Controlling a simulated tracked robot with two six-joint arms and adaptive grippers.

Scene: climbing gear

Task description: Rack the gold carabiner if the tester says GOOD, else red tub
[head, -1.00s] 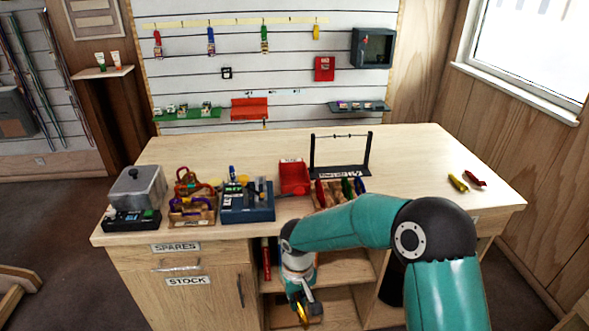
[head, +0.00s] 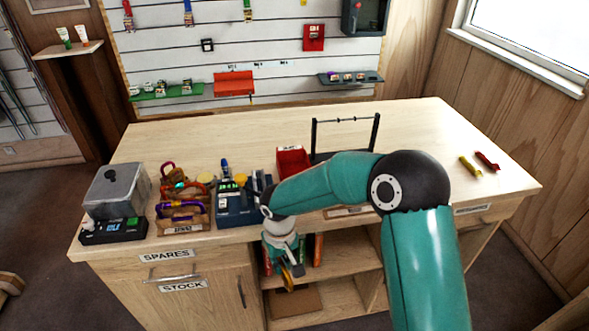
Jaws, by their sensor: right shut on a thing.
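My right gripper (head: 288,270) is low in front of the bench's open shelves, below the top's front edge. It is shut on a gold piece (head: 288,283), which looks like the gold carabiner and is mostly hidden by the fingers. A black device with a small lit screen and green button (head: 114,230) stands at the bench's left end. A blue unit with a greenish display (head: 237,208) stands nearer the middle. I cannot tell which is the tester or read either display. The red tub (head: 292,158) and black bar rack (head: 376,132) stand behind my right arm. My left gripper is out of view.
A wooden holder with coloured carabiners (head: 182,214) sits between the two devices. A clear-sided grey box (head: 118,190) stands behind the black device. Yellow and red pieces (head: 478,163) lie at the right. The bench top (head: 425,135) is bare around them.

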